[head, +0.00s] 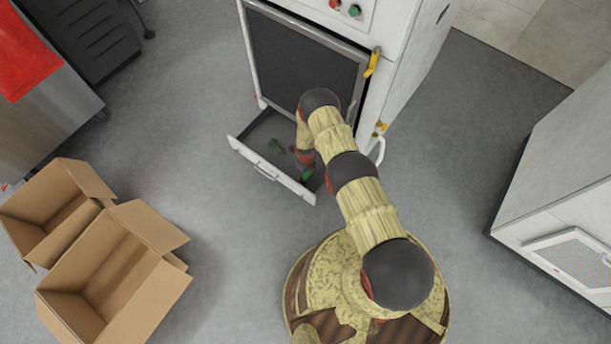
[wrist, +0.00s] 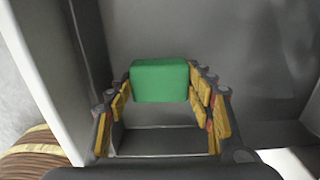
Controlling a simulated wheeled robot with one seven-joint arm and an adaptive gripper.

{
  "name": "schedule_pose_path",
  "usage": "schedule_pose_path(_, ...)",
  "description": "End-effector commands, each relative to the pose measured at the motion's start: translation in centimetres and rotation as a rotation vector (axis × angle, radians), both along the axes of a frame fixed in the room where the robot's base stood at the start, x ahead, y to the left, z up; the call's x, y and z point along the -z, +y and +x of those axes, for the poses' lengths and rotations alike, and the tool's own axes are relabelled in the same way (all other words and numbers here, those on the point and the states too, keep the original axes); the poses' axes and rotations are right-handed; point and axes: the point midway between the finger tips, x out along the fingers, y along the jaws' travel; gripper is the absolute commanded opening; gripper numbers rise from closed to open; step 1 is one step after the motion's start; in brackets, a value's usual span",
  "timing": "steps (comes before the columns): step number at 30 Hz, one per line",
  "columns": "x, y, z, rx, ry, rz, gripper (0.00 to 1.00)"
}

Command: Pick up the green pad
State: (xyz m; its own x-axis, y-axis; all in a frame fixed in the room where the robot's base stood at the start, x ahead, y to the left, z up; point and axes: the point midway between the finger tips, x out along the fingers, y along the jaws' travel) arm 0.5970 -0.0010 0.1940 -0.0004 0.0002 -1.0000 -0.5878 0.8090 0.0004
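The green pad (wrist: 160,81) is a plain green block in the wrist view. It lies between the fingertips of my gripper (wrist: 160,88), with one finger close along each side. I cannot tell whether both fingers press on it or only stand around it. In the head view the pad (head: 307,175) is a small green patch inside the open drawer, partly hidden by my gripper (head: 304,158).
The drawer's walls stand close around my gripper. Two open cardboard boxes (head: 128,270) are on the floor at left. A white cabinet (head: 565,190) stands at right.

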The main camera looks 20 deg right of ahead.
Motion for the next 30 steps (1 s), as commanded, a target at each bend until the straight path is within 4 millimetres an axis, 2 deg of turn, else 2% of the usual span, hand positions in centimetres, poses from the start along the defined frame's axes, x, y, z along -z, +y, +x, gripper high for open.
schedule_pose_path(6, 0.0, 0.0, 0.0, 0.0, 0.0, 0.0, 0.35)
schedule_pose_path(14, -0.4, 0.0, 0.0, 0.0, 0.0, 0.0, 0.35)
schedule_pose_path(17, -1.6, 0.0, 0.2, 0.0, -0.002, 0.0, 0.35)
schedule_pose_path(27, -8.0, 0.0, 0.2, 0.0, -0.003, 0.0, 0.35)
schedule_pose_path(30, -9.2, 0.0, 0.1, 0.0, -0.001, 0.0, 0.35)
